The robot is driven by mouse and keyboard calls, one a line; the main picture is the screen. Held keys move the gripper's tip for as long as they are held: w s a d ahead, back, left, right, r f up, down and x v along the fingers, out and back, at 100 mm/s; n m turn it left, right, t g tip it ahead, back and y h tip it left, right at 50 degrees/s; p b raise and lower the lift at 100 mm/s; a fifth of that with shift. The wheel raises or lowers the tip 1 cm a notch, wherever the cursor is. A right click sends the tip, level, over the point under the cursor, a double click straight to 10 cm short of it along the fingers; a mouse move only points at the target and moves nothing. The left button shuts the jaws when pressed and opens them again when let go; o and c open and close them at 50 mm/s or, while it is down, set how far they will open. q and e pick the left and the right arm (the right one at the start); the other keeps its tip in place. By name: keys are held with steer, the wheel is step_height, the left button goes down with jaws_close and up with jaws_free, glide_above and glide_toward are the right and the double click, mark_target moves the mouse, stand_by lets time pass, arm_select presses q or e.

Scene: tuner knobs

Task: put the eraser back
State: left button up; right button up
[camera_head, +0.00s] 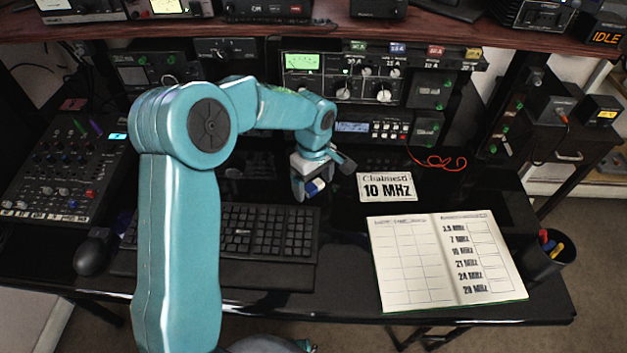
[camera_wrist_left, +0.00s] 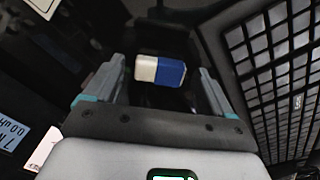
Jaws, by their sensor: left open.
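The eraser (camera_wrist_left: 160,70), half white and half blue, shows in the left wrist view between the two fingers of my left gripper (camera_wrist_left: 162,78). The fingers stand apart on either side of it, with a visible gap at least on the right. In the head view the eraser (camera_head: 315,186) is small and partly hidden by my left gripper (camera_head: 320,180), which is open above the dark desk behind the keyboard. I cannot tell whether the eraser rests on the desk. My right gripper is not in view.
A black keyboard (camera_head: 265,232) lies just in front of the gripper. A "10 MHz" card (camera_head: 386,187) and an open logbook (camera_head: 420,275) lie to the right. A pen cup (camera_head: 545,262) stands at the right edge. Radio equipment (camera_head: 345,85) lines the back.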

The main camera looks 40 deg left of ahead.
mark_target(314, 186)
arm_select(q)
step_height(314, 186, up, 12)
steer(key=p, duration=0.1)
steer(key=shift+r, duration=0.15)
stand_by(0.6)
